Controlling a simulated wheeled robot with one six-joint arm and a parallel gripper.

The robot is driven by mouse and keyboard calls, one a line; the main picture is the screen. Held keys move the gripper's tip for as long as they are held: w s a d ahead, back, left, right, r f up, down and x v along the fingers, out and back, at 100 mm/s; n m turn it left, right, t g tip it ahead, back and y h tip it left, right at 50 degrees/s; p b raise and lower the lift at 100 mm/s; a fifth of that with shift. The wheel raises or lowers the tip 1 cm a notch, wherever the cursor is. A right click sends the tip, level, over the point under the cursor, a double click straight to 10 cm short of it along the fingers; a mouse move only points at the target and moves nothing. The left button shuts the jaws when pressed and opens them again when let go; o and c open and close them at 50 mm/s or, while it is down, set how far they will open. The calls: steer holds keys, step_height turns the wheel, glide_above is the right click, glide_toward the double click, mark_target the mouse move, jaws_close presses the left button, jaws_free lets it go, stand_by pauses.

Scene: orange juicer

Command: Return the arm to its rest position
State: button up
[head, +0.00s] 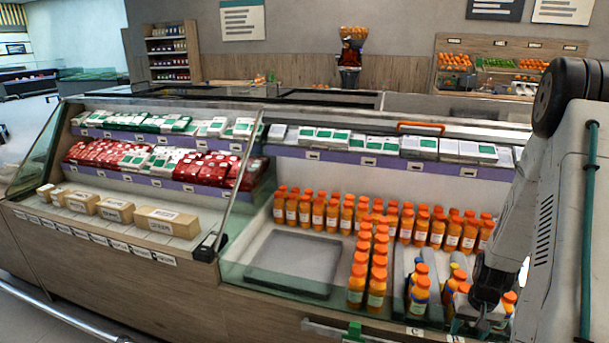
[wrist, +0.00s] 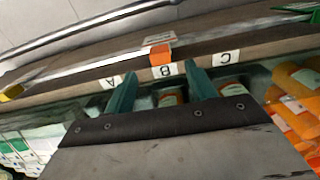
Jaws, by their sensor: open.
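My arm comes in from the right side of the head view, with its wrist bent down over the front right of the refrigerated counter. My gripper (head: 487,312) hangs there among juice bottles with orange caps, and its fingertips are hard to make out in that view. In the wrist view my gripper (wrist: 160,72) shows two green fingers spread apart with nothing held between them. The fingers point toward the counter's front edge with labels A (wrist: 112,80), B (wrist: 163,71) and C (wrist: 226,58). Juice bottles (wrist: 230,88) stand close beside and below the fingers.
Rows of juice bottles (head: 377,270) fill the counter's right part, beside an empty grey tray (head: 294,262). Boxed goods (head: 205,168) line the left shelves behind glass. A juicer (head: 350,62) stands at the back wall, with a fruit display (head: 495,63) to its right.

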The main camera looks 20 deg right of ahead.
steer(key=s+a+r+n, duration=0.2)
steer(key=s+a+r, duration=0.2)
steer(key=a+r, duration=0.6)
steer(key=s+a+r+n+t, duration=0.1)
steer(key=s+a+r, duration=0.3)
steer(key=a+r, duration=0.5)
steer(key=s+a+r+n, duration=0.3)
steer(key=a+r, duration=0.7)
steer(key=r, duration=0.9)
steer(key=shift+s+a+r+t, duration=0.2)
steer(key=shift+s+a+t, duration=0.1)
steer(key=shift+s, duration=0.6)
